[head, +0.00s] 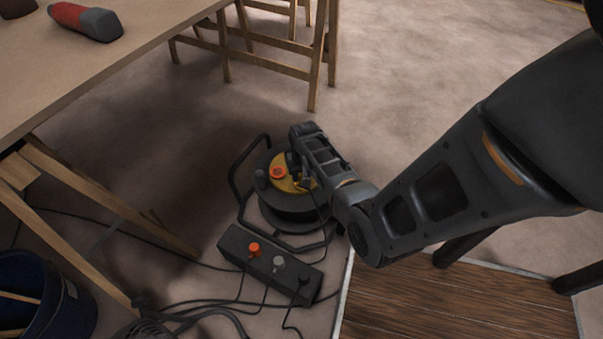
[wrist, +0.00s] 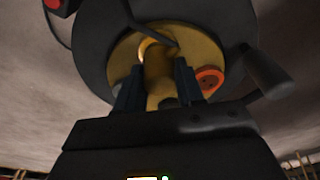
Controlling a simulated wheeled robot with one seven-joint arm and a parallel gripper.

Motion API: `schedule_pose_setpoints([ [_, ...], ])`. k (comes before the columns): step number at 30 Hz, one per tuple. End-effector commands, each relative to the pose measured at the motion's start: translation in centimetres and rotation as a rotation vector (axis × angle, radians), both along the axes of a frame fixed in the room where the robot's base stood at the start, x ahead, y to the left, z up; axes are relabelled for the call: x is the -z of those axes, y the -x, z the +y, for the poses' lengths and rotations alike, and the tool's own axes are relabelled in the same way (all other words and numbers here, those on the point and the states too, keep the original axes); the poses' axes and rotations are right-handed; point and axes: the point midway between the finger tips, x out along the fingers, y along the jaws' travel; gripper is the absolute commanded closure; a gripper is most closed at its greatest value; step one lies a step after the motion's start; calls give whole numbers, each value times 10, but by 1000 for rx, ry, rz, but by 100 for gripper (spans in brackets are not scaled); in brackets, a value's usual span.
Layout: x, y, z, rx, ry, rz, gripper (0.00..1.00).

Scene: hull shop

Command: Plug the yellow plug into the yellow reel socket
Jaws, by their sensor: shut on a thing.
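The black cable reel (head: 290,216) stands on the floor beside the power strip, with a yellow face (head: 285,186) on top. An orange round piece (head: 277,172) sits on that face and also shows in the wrist view (wrist: 211,78). My gripper (wrist: 160,88) is over the reel face, its two dark fingers shut on the yellow plug (wrist: 158,72). In the wrist view the plug is at or very close to the yellow face. I cannot tell whether it is seated. The yellow socket is hidden, and my gripper hides the plug in the head view.
A black power strip (head: 235,242) with orange, grey and black plugs lies in front of the reel, with loose cables around it. A wooden table (head: 90,85) is at upper left, a blue bucket (head: 72,300) at lower left. Floor behind the reel is clear.

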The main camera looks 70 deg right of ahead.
Motion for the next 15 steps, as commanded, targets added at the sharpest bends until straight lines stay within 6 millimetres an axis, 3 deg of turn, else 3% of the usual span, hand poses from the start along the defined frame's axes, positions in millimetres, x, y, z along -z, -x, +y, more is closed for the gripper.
schedule_pose_setpoints([
  [15,9,0,0,0,1,-1,89],
])
